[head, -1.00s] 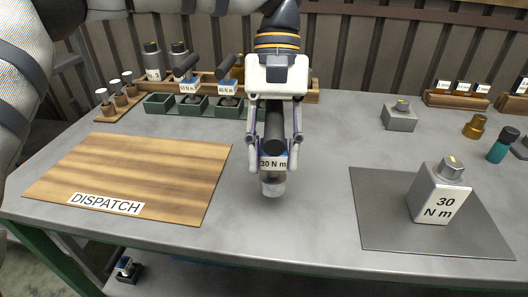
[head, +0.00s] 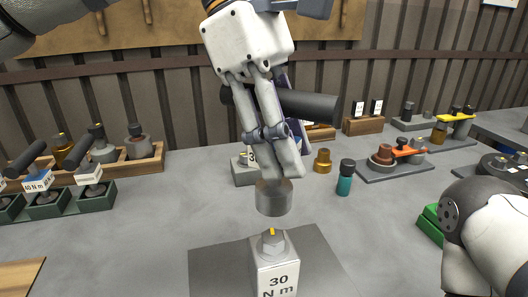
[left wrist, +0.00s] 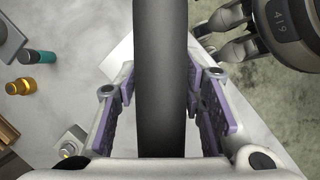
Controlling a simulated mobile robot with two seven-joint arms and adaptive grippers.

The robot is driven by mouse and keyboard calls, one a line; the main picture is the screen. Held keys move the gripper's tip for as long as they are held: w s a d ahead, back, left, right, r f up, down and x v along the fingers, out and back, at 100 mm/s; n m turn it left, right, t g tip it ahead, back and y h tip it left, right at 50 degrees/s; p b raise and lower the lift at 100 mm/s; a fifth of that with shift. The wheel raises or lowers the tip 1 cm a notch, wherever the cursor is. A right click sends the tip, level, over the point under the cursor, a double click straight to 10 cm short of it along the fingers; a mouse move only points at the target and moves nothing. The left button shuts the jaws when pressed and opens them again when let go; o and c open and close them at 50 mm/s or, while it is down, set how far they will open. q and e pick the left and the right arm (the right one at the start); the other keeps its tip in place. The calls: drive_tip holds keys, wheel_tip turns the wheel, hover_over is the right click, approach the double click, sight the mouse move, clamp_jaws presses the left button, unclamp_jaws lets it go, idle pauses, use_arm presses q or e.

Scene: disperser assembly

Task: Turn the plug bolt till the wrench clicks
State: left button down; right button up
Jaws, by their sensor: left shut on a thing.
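My left gripper (head: 278,172) is shut on the torque wrench (head: 308,103), across its thick black handle. In the left wrist view the handle (left wrist: 160,80) runs between the purple-lined fingers. The wrench's grey socket (head: 273,198) points down, and its label is mostly hidden by a finger. The socket shows above the plug bolt (head: 272,240), with a visible gap between them. The bolt, with a yellow mark, sits on the grey block marked 30 N m (head: 275,275). My right arm shows at the right edge of the head view; its gripper state is unclear.
The block stands on a dark grey mat (head: 220,265). Behind are a grey block (head: 245,174), a brass part (head: 322,160) and a teal bottle (head: 345,178). Other wrenches stand in green holders (head: 47,207) at left. Fixtures on a dark plate (head: 395,170) stand at right.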

use_arm(q)
drive_tip(key=n, duration=0.2)
drive_tip(key=n+t, duration=0.1)
drive_tip(key=shift+s+f+h, duration=0.3)
drive_tip(key=shift+f, duration=0.05)
drive_tip(key=n, duration=0.1)
drive_tip(key=f+n+t, duration=0.1)
drive_tip(key=shift+n+p, duration=0.3)
drive_tip(key=shift+w+n+t, duration=0.15)
drive_tip(key=shift+n+t, duration=0.45)
drive_tip(key=shift+n, duration=0.5)
drive_tip(key=n, duration=0.1)
drive_tip(key=n+t, duration=0.1)
drive_tip(key=n, duration=0.1)
drive_tip(key=n+y, duration=0.1)
drive_tip(key=shift+w+f+t, duration=0.3)
drive_tip(key=shift+w+f, duration=0.05)
drive_tip(key=n, duration=0.2)
drive_tip(key=n+t+y, duration=0.1)
drive_tip(key=n, duration=0.3)
drive_tip(key=shift+w+a+f+n+y, duration=0.3)
drive_tip(key=shift+a+f+n+y, duration=0.05)
drive_tip(key=shift+n+y, duration=0.05)
drive_tip(key=n, duration=0.2)
drive_tip(key=n+y, duration=0.1)
drive_tip(key=n, duration=0.1)
drive_tip(key=n+y, duration=0.1)
drive_tip(key=n, duration=0.1)
drive_tip(key=shift+a+f+t, duration=0.2)
drive_tip(key=shift+a+t, duration=0.2)
